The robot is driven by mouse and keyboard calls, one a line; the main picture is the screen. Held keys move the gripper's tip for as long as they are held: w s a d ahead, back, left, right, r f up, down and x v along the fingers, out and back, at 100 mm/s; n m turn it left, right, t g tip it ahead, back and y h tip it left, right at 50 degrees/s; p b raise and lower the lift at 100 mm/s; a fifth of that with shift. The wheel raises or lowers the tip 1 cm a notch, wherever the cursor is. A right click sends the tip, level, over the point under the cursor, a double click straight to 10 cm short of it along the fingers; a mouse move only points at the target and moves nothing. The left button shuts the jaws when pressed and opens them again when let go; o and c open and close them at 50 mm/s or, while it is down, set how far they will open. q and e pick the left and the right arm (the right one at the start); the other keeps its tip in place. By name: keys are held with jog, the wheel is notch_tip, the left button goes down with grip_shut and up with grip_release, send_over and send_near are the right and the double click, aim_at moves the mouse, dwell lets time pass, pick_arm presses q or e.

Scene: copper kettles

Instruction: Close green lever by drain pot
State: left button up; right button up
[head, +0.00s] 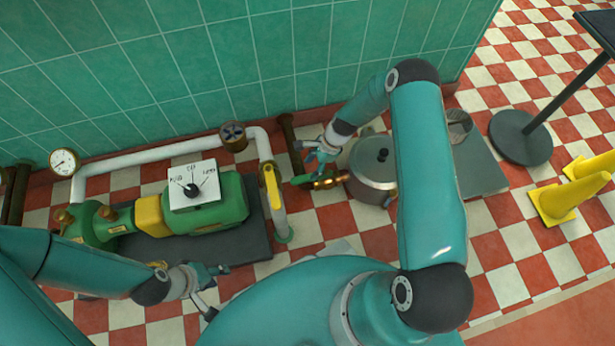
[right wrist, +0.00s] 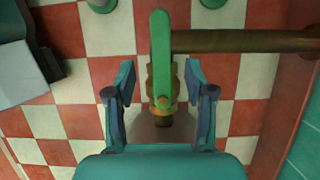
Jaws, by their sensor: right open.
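The metal drain pot (head: 372,178) with a dark-knobbed lid stands on the floor right of centre in the head view. A brass valve (head: 330,181) sticks out from its left side. The green lever (head: 301,179) is on this valve. In the right wrist view the green lever (right wrist: 161,50) lies lengthwise over the brass valve body. My right gripper (head: 316,156) is open above the valve. Its fingers are on either side of the valve and the lever's lower end, with gaps visible on both sides. My left gripper (head: 212,287) is open and empty, low in the head view.
A brown pipe (right wrist: 245,41) runs right from the valve in the right wrist view. A green pump (head: 222,200) with a white dial box and a yellow-handled white pipe (head: 279,205) stand left of the pot.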

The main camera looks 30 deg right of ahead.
jog(key=b+x, duration=0.1)
jog(key=x, duration=0.5)
jog(key=shift+a+f+b, duration=0.1)
jog(key=shift+f+b, duration=0.1)
jog(key=shift+b, duration=0.2)
grip_shut()
jog(key=shift+s+d, duration=0.1)
jog(key=shift+d, duration=0.3)
jog(key=shift+a, duration=0.4)
